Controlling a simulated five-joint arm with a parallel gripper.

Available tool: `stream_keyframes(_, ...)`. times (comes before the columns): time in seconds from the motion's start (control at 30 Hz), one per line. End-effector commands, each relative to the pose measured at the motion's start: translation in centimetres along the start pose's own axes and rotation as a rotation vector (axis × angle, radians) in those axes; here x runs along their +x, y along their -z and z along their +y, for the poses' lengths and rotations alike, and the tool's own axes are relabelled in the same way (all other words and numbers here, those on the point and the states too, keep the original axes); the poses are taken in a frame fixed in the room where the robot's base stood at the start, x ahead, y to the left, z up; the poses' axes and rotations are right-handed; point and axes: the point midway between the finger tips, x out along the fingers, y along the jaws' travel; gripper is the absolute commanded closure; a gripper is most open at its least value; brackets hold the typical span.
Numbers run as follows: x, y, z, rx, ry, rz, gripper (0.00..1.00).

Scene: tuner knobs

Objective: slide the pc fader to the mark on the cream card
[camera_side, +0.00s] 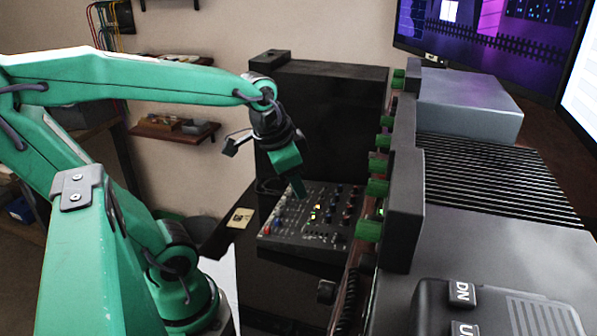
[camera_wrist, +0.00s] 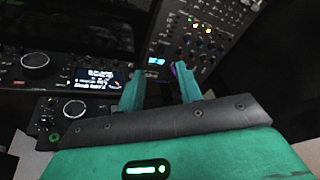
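The panel (camera_wrist: 178,50) lies beyond the fingertips there, with a purple spot close by the right finger. A small cream card (camera_side: 240,217) with dark marking lies left of the panel in the side view; its marking is too small to read. I cannot pick out the pc fader among the small controls.
A tuner with a lit display (camera_wrist: 95,78) and round knobs (camera_wrist: 74,110) lies left of the fingers in the wrist view. A tall black cabinet (camera_side: 330,105) stands behind the panel. A rack with green knobs (camera_side: 368,229) stands close on the right.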

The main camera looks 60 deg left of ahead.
Motion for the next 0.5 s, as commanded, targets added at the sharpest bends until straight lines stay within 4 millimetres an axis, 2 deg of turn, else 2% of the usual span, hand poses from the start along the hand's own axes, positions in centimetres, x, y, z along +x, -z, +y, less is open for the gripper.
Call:
stream_keyframes(0.23, 3.1, 0.5, -4.3, 0.157, -0.013, -0.112, 0.65)
stream_keyframes(0.5, 6.8, -0.4, -9.2, 0.329, -0.072, -0.213, 0.65)
